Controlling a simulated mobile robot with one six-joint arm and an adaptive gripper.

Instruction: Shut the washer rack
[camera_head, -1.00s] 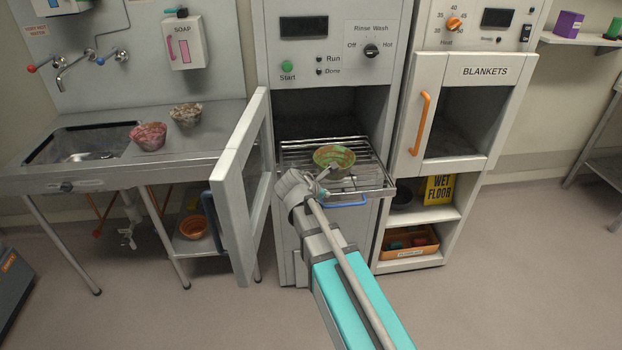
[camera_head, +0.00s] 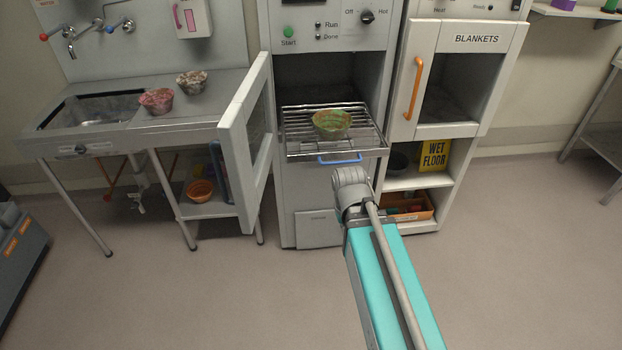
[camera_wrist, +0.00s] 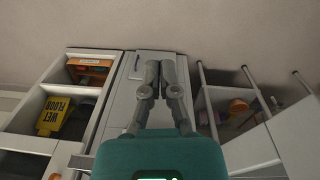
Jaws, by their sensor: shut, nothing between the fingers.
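The washer rack (camera_head: 300,136) is a wire shelf standing out of the dark washer opening. A blue handle (camera_head: 339,160) is on its front edge. A green and brown bowl (camera_head: 332,124) sits on the rack. The washer door (camera_head: 245,140) stands swung open to the left. My gripper (camera_wrist: 161,66) is shut and empty in the wrist view, with the lower cabinet front behind its fingers. In the head view my arm's end is in front of and below the rack, apart from the handle; its fingers are hidden there.
Left of the washer (camera_head: 318,200) is a sink counter (camera_head: 205,105) with two bowls. Right is the blanket cabinet (camera_head: 465,60), its door shut, above shelves with a wet floor sign (camera_head: 434,154). The floor in front is clear.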

